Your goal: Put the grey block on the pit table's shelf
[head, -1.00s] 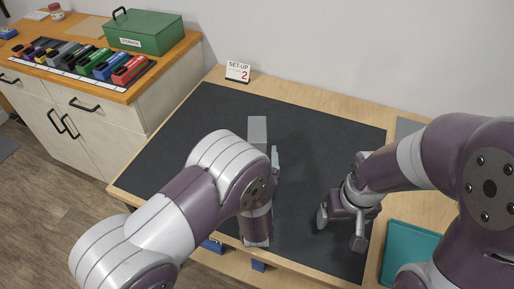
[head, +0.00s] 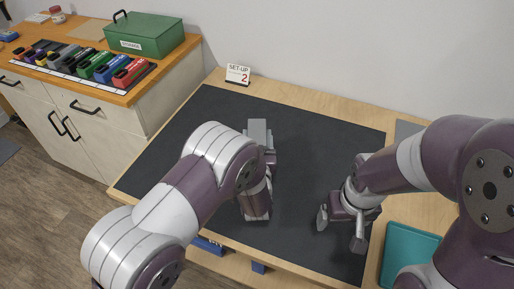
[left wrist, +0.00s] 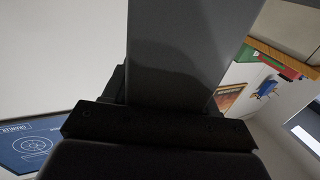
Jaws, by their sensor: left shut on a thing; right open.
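The grey block (head: 257,131) stands out beyond my left gripper over the black mat in the head view. My left gripper (head: 258,147) is shut on it, with a finger at each side. In the left wrist view the block (left wrist: 190,50) rises large and dark from the jaws (left wrist: 160,118). Whether its lower end touches the mat is hidden. My right gripper (head: 342,228) is open and empty over the mat's right part. The pit table (head: 310,104) has a light wood edge. Part of its lower shelf (head: 228,264) shows below the front edge, mostly hidden by my left arm.
Blue items (head: 208,245) show beneath the table's front edge. A SET-UP 2 sign (head: 238,73) stands at the back edge. A teal tray (head: 408,250) lies at the right. The mat is otherwise clear.

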